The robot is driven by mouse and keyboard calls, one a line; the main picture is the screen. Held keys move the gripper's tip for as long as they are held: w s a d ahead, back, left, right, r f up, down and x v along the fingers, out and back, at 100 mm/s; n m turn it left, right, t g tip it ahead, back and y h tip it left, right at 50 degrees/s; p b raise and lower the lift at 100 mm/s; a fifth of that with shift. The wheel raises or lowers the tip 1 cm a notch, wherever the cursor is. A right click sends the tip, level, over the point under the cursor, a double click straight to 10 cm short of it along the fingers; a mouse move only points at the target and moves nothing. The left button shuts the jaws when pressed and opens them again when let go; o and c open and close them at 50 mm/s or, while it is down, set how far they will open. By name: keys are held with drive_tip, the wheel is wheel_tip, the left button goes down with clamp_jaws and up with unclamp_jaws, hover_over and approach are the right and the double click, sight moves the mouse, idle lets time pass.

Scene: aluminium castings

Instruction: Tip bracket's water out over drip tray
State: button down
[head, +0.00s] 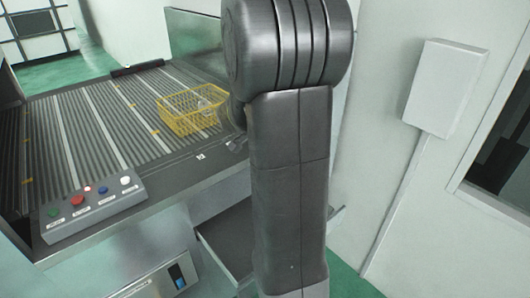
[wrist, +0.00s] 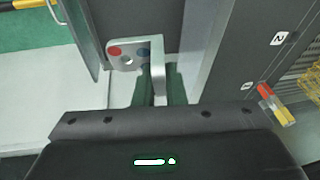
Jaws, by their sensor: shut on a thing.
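The bracket (wrist: 128,50) is a pale metal angle piece with a round hole, a red mark and a blue mark on its face. My gripper (wrist: 160,82) is shut on its upright flange in the wrist view. Whether water lies in the bracket cannot be told. In the head view my own arm hides the bracket and most of the gripper. A dark, metal-rimmed tray, perhaps the drip tray (head: 228,243), shows low beside the machine, partly behind my arm.
A ribbed conveyor bed (head: 90,125) carries a yellow wire basket (head: 190,112). A button box (head: 95,207) with several coloured buttons sits at its near corner. A white wall box (head: 445,88) is at right. A red and yellow piece (wrist: 275,104) shows in the wrist view.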

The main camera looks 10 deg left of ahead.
drive_tip(key=shift+w+d+r+m+y, duration=0.1)
drive_tip(key=shift+d+m+y, duration=0.1)
drive_tip(key=shift+y, duration=0.4)
drive_tip(key=shift+w+d+m+y, duration=0.1)
drive_tip(key=shift+d+y, duration=0.05)
drive_tip(key=shift+y, duration=0.45)
drive_tip(key=y+b, duration=0.1)
drive_tip(key=b, duration=0.1)
drive_tip(key=y+b, duration=0.1)
drive_tip(key=b, duration=0.1)
drive_tip(key=shift+d+f+g, duration=0.25)
drive_tip(key=shift+d+g, duration=0.05)
drive_tip(key=y+b, duration=0.2)
drive_tip(key=b, duration=0.1)
drive_tip(key=d+m+y+b, duration=0.1)
drive_tip(key=y+b, duration=0.1)
drive_tip(key=b, duration=0.1)
drive_tip(key=shift+d+r+m+y+b, duration=0.1)
drive_tip(key=shift+d+m+y+b, duration=0.15)
drive_tip(key=shift+y+b, duration=0.95)
drive_tip(key=shift+d+m+y+b, duration=0.25)
drive_tip(key=shift+y+b, duration=0.55)
drive_tip(key=shift+y, duration=0.7)
drive_tip(key=shift+a+r, duration=0.1)
drive_tip(key=shift+r, duration=0.05)
